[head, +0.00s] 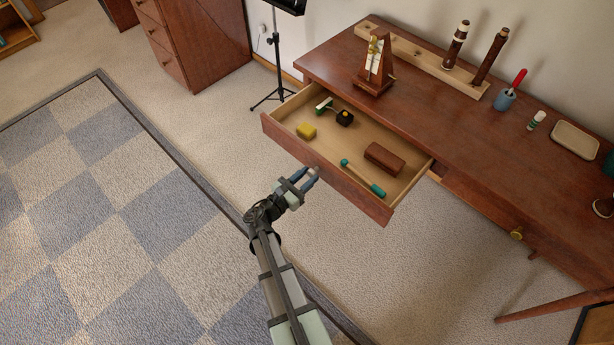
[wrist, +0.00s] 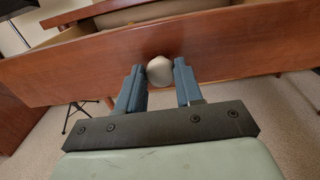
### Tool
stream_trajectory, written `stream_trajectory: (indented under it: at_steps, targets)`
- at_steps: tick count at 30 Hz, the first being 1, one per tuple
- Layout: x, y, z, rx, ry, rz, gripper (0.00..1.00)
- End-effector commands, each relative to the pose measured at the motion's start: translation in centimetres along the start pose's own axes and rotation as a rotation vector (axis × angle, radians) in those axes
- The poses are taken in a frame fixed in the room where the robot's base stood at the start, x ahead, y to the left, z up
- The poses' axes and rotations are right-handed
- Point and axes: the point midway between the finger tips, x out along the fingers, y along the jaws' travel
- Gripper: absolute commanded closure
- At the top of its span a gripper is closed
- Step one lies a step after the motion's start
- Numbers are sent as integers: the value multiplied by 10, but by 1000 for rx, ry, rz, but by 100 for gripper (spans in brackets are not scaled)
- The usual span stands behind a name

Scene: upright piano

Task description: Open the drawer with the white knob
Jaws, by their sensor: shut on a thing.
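The drawer with the white knob (head: 330,180) stands pulled out from the desk, its inside in view. Its front panel (wrist: 230,45) fills the upper part of the wrist view. The white knob (wrist: 160,71) sits between the two blue fingers of my gripper (wrist: 160,88). My gripper is shut on the knob. In the head view my gripper (head: 309,177) is at the middle of the drawer front, and the fingers largely hide the knob there. In the drawer lie a yellow block (head: 306,131), a black item (head: 345,118), a brown block (head: 385,158) and a teal-handled tool (head: 364,179).
The desk (head: 450,120) bears a metronome (head: 375,66), a wooden rack (head: 425,60), a blue cup (head: 504,100) and a tray (head: 575,140). A second drawer with a brass knob (head: 517,234) is closed at the right. A music stand (head: 279,60) stands behind left. Carpet in front is clear.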

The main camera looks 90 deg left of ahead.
Motion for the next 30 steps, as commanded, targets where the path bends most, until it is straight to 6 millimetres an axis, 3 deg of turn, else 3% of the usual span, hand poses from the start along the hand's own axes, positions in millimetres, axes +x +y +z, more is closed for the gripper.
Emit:
stream_trajectory:
  at_steps: [8, 17, 23, 30]
  targets:
    - [0, 0, 0, 0, 0, 0, 40]
    - [-2, 0, 0, 0, 0, 1, 40]
    - [-23, 0, 0, -1, 0, 3, 40]
    - [-66, 0, 0, -1, 0, 4, 40]
